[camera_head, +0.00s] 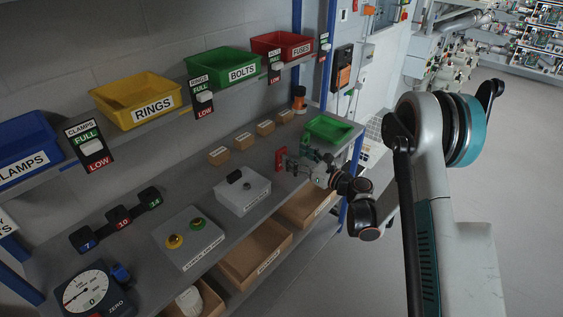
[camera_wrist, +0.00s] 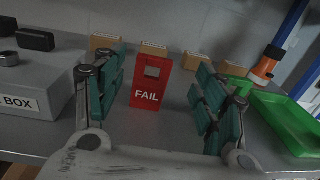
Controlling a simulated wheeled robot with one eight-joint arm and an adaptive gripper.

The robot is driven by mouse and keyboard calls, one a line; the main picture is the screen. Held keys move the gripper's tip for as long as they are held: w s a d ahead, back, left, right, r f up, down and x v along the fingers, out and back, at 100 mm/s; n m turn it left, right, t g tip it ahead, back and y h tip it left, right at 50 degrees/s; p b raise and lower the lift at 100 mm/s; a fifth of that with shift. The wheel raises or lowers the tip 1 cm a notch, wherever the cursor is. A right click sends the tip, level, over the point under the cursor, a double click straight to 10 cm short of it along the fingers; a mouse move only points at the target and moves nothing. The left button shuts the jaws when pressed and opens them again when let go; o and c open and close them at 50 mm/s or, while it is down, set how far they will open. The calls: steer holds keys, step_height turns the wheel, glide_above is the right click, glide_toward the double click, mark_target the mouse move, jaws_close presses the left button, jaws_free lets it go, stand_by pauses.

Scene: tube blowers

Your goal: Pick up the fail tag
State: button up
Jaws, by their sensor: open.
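The fail tag (camera_wrist: 150,87) is a red upright plate with white FAIL lettering and a small square opening near its top. It stands on the grey bench, in front of a row of small brown blocks. In the head view the red tag (camera_head: 280,160) shows just left of my gripper's tips. My gripper (camera_wrist: 158,95) is open, with one teal finger on each side of the tag in the wrist view; the tag looks nearer the left finger. I see no finger touching it. In the head view my gripper (camera_head: 296,160) reaches over the bench from the right.
A grey box (camera_head: 243,192) sits left of my gripper. A green tray (camera_wrist: 288,122) and an orange-and-black cylinder (camera_wrist: 268,64) stand to the right. Small brown blocks (camera_head: 219,156) line the bench behind. A shelf with bins, including the green BOLTS bin (camera_head: 222,68), runs above.

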mark_target(283, 151)
steer(key=shift+x, duration=0.8)
steer(key=b+x, duration=0.1)
steer(key=x, duration=0.2)
steer(key=b+x, duration=0.1)
steer(key=shift+a+f+b, duration=0.3)
steer(key=shift+a, duration=0.2)
steer(key=shift+w+a+r, duration=0.1)
steer(key=shift+w+a, duration=0.1)
steer(key=shift+c, duration=0.2)
steer(key=c, duration=0.9)
